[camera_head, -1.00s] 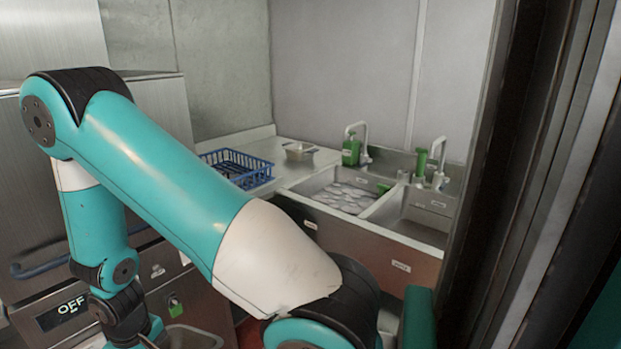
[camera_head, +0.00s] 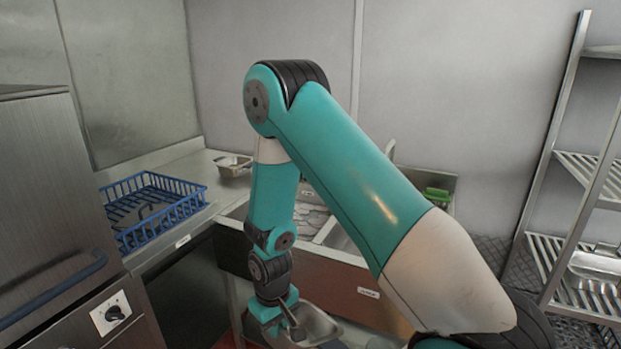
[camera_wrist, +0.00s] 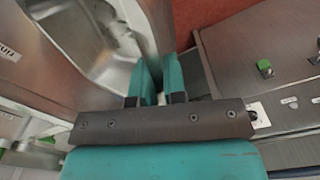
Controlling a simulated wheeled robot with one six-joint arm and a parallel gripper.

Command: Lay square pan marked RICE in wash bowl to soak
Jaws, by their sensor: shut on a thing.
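My gripper (camera_head: 288,322) is shut on a metal square pan (camera_head: 318,326), low in front of the sink unit. In the wrist view, the teal fingers (camera_wrist: 160,85) close on the pan's wall, and the pan's shiny inside (camera_wrist: 85,45) shows at upper left. No RICE marking can be read on it. The sink has two basins: the left one (camera_head: 312,218) holds pale dishes and is partly hidden by my arm; the right one (camera_head: 340,242) is mostly hidden. I cannot tell from the labels which is the wash bowl.
A blue rack (camera_head: 150,212) stands on the left counter. A small metal pan (camera_head: 234,165) sits at the counter's back. A steel appliance with a dial (camera_head: 115,314) is at left front. A metal shelf unit (camera_head: 580,235) stands at right. The sink's front panel (camera_head: 330,285) rises behind the pan.

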